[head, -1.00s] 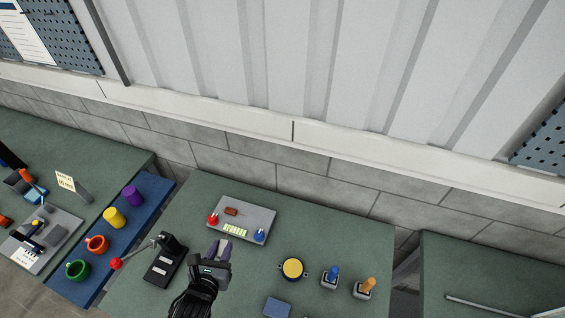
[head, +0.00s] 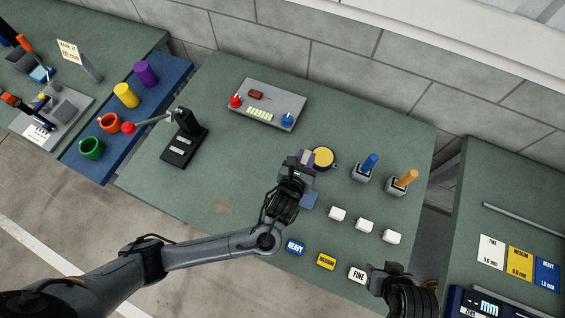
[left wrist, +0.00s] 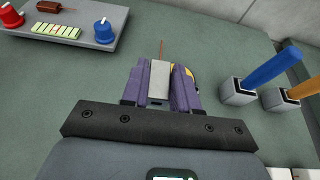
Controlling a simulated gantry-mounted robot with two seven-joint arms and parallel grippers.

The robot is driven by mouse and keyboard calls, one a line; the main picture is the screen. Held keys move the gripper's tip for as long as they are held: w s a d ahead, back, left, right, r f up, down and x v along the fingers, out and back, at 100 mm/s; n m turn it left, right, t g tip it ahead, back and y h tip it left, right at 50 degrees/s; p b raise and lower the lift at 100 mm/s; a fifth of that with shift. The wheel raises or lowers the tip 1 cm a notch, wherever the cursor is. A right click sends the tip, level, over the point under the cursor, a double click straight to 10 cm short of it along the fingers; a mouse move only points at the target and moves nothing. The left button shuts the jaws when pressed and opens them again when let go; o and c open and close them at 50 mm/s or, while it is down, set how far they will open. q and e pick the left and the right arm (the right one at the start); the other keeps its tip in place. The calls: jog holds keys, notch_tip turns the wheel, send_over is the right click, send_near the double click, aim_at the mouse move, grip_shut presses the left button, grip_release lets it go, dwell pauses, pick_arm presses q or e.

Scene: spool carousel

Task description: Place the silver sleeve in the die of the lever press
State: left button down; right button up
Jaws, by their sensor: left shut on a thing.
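My left gripper (head: 303,160) is shut on a small silver-grey piece, which looks like the silver sleeve (left wrist: 160,80), between its purple fingers. A thin reddish line shows just beyond the piece in the left wrist view. The gripper is above the table, beside a round yellow-topped pot (head: 323,157), which it partly hides in the wrist view. The lever press (head: 185,138) stands to the left, with a black base, light plates and a red-knobbed lever reaching left. I cannot make out its die. My right gripper (head: 385,275) is at the lower right; its fingers are unclear.
A grey control panel (head: 268,103) with red and blue knobs lies behind. Blue (head: 370,164) and orange (head: 404,181) handled tools stand in holders at right. White blocks (head: 364,226) and labelled blocks (head: 326,261) lie in front. The table between press and left gripper is mostly clear.

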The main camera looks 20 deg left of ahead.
pick_arm(q)
jog(key=w+d+b, duration=0.2)
jog(key=d+b, duration=0.1)
pick_arm(e)
jog(key=f, duration=0.3)
jog(key=shift+d+f, duration=0.2)
jog(key=shift+f, duration=0.35)
jog(key=shift+w+f, duration=0.1)
jog(key=shift+f, duration=0.05)
pick_arm(q)
jog(key=b, duration=0.1)
send_over(283, 156)
notch_tip(283, 156, down, 6)
jog(key=shift+f, duration=0.1)
pick_arm(e)
jog(key=shift+a+f, duration=0.15)
jog(key=shift+f, duration=0.35)
pick_arm(q)
jog(key=shift+f+b, duration=0.3)
jog(key=shift+f, duration=1.65)
pick_arm(e)
jog(key=shift+f, duration=0.25)
pick_arm(q)
jog(key=shift+f, duration=0.15)
jog(key=c, duration=0.9)
grip_release()
jog(key=shift+o, duration=0.2)
